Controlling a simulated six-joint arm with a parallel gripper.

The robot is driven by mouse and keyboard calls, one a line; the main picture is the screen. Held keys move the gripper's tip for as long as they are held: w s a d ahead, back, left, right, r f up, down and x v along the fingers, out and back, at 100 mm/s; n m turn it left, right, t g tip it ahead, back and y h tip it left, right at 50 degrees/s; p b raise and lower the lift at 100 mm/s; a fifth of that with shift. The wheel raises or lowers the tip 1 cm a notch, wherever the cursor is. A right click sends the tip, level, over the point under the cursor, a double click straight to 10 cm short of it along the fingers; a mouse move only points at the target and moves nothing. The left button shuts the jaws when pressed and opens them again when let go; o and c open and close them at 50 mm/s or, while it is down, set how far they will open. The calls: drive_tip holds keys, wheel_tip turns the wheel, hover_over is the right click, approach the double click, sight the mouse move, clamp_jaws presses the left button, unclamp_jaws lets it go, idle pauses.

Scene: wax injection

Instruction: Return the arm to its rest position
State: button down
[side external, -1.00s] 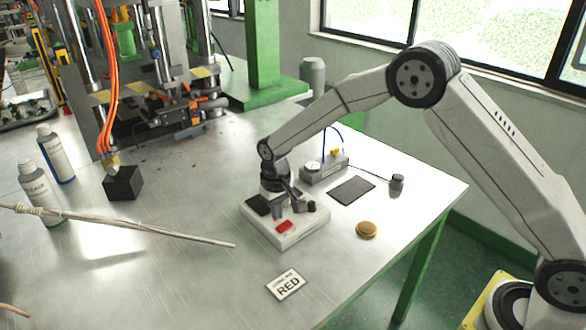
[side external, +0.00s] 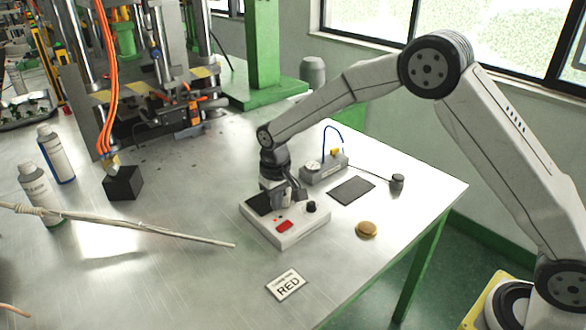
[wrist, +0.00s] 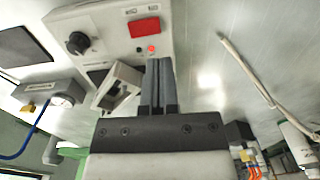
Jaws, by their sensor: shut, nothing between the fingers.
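My gripper (side external: 284,204) is shut and empty, pointing down close above the white control box (side external: 289,237) on the metal table. In the wrist view my two fingers (wrist: 158,75) are together, their tips beside a small lit red light (wrist: 151,49). The knob shows clear of my fingers in the side view (side external: 311,207). I cannot tell whether the fingertips touch the box. My gripper hides part of the box's top in the side view.
A gauge unit (side external: 323,169) with a blue tube stands behind the box, beside a dark pad (side external: 351,191) and a brass disc (side external: 367,229). A long rod (side external: 150,229) lies left. The press (side external: 165,100) stands behind.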

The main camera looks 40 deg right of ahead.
drive_tip(key=s+d+r+t, duration=0.1)
drive_tip(key=s+d, duration=0.3)
drive_tip(key=s, duration=0.8)
drive_tip(key=s+d+r+t, duration=0.1)
drive_tip(key=s+d+r, duration=0.2)
drive_tip(key=s, duration=0.8)
drive_tip(key=shift+s+d+t, duration=0.3)
drive_tip(key=shift+s+d, duration=0.05)
drive_tip(key=shift+d, duration=0.55)
